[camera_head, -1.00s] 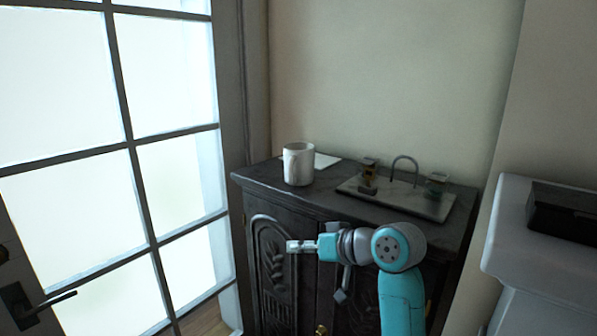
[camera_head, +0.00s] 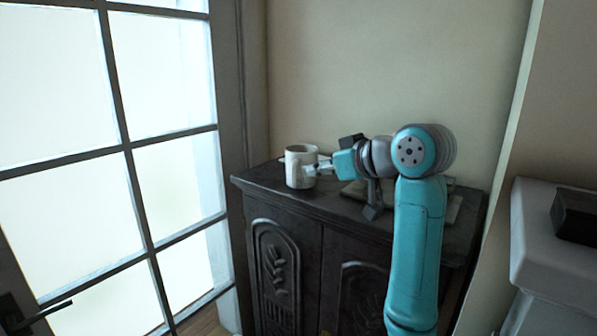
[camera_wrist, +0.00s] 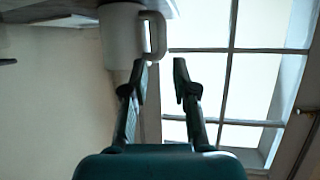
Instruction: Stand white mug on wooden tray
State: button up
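The white mug (camera_head: 296,178) stands upright on the dark cabinet's top, near its left end. In the wrist view the mug (camera_wrist: 121,42) is at the upper left, with its handle (camera_wrist: 161,36) pointing right. My gripper (camera_head: 311,170) is at the mug's right side in the head view. In the wrist view my gripper (camera_wrist: 160,75) is open, its fingertips just short of the handle; I cannot tell whether one touches the mug. A flat tray-like board (camera_head: 453,209) lies on the right of the cabinet top, mostly hidden behind my arm; its material is unclear.
The dark carved cabinet (camera_head: 292,262) stands against the wall. A glazed door (camera_head: 70,160) is on the left. A white fixture (camera_head: 531,240) with a dark box (camera_head: 577,214) is on the right. The items on the board are hidden behind my arm.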

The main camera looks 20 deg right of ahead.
aim_at(295, 173)
jog(key=shift+x, duration=4.35)
jog(key=shift+s+a+f, duration=0.1)
jog(key=shift+a, duration=0.05)
grip_shut()
